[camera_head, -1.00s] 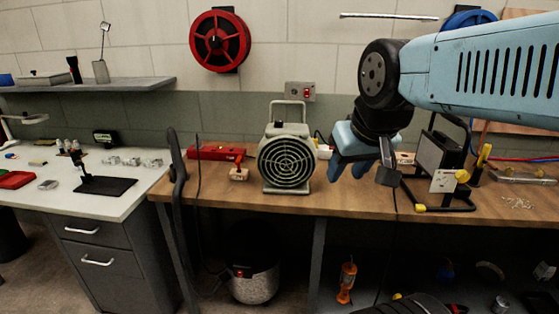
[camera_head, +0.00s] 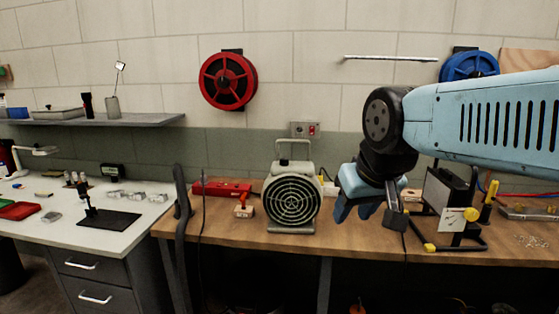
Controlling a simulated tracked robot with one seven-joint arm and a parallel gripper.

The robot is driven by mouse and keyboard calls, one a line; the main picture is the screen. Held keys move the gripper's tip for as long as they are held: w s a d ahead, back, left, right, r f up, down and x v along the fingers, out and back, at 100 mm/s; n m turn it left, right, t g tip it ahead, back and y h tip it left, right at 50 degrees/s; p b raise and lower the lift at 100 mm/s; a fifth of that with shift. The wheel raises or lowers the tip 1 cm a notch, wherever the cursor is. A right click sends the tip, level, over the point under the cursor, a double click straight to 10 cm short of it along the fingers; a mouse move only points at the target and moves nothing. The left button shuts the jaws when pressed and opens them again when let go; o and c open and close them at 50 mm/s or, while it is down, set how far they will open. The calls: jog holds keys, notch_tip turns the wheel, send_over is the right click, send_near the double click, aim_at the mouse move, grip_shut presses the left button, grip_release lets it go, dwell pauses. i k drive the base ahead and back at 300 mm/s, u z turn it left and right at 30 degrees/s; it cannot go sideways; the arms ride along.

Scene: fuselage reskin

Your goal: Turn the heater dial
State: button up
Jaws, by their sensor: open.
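A grey-green fan heater (camera_head: 292,200) with a round grille and a top handle stands on the wooden bench. No dial can be made out on its front. Right of it stands a black-framed panel unit (camera_head: 446,193), tilted back.
A dark upright bar (camera_head: 182,215) stands at the bench's left end. A white worktop (camera_head: 60,230) lies further left. The bench front before the heater is clear.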

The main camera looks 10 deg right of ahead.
aim_at(283, 162)
jog(key=z, duration=0.8)
jog(key=i, duration=0.1)
jog(key=u, duration=2.6)
jog(key=k, duration=0.85)
jog(key=z, duration=1.35)
jog(key=i, duration=1)
jog(key=u, duration=0.05)
